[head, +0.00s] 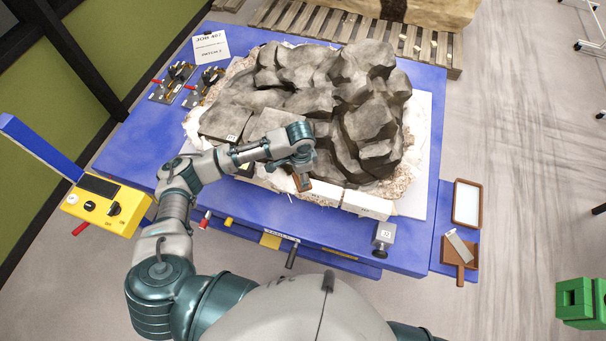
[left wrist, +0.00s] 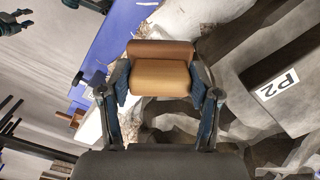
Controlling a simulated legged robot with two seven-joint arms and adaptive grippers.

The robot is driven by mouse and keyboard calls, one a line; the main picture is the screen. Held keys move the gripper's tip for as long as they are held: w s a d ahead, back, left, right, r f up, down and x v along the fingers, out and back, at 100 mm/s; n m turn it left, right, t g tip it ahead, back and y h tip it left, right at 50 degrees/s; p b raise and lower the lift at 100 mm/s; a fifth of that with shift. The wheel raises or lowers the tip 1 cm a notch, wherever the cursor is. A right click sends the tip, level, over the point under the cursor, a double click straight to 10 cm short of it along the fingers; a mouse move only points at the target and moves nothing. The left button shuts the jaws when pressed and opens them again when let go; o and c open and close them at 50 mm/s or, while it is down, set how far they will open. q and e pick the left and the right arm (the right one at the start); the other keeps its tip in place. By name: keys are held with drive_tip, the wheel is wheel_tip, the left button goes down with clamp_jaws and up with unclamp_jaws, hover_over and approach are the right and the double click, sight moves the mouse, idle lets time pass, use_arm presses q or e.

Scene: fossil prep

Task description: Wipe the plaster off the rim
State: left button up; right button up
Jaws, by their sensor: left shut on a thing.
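My left gripper (head: 301,172) is shut on a brown block-shaped wiper (head: 303,183), at the front edge of the rock. In the left wrist view the wiper (left wrist: 162,75) sits between the two fingers of the left gripper (left wrist: 160,88). The white plaster rim (head: 368,205) runs around a big grey fossil rock (head: 300,90). The wiper is over or against the front rim; I cannot tell if it touches. Plaster smears on the rim are too small to make out. My right gripper (left wrist: 22,20) shows small at the left wrist view's upper left, its fingers apart.
The blue table (head: 150,150) carries two clamp-like devices (head: 180,82) and a job sign (head: 210,45). A yellow control box (head: 100,205) stands at left. A grey block (head: 384,236) sits at the front edge. A brown-framed tray (head: 467,204) lies at right. Pallets (head: 350,28) lie behind.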

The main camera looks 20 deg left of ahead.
use_arm(q)
drive_tip(key=r, duration=0.5)
drive_tip(key=shift+a, duration=0.3)
drive_tip(key=shift+d+r, duration=0.1)
drive_tip(key=shift+r, duration=0.3)
drive_tip(key=shift+d, duration=0.1)
drive_tip(key=shift+r, duration=0.1)
drive_tip(key=shift+r, duration=1.45)
